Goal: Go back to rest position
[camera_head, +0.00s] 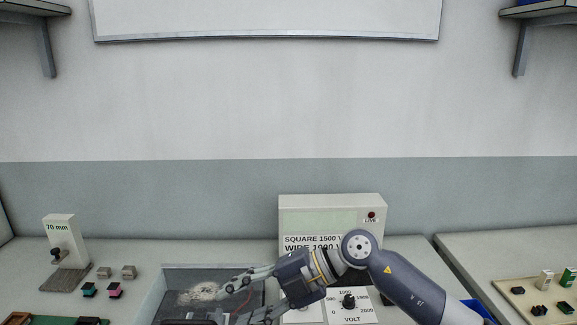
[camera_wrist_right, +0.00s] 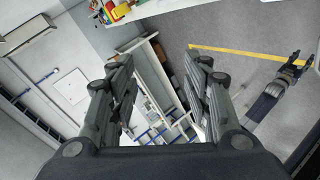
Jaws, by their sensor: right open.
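My right gripper (camera_head: 232,303) reaches in from the right in the head view, over or in front of a dark-floored tray (camera_head: 163,290) on the bench. Its fingers are apart. In the right wrist view, the same gripper (camera_wrist_right: 162,66) shows two spread fingers with nothing between them. A grey arm with a dark gripper-like end (camera_wrist_right: 292,68) shows at the right of the wrist view, probably my left one. It is too small to tell if it is open. No left gripper shows in the head view.
A tester box (camera_head: 332,205) with a VOLT dial stands behind my right arm. A pale round heap (camera_head: 203,292) lies in the tray. A "70 mm" stand (camera_head: 62,232) and several small connectors (camera_head: 115,290) are at left. A connector board (camera_head: 535,296) is at right.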

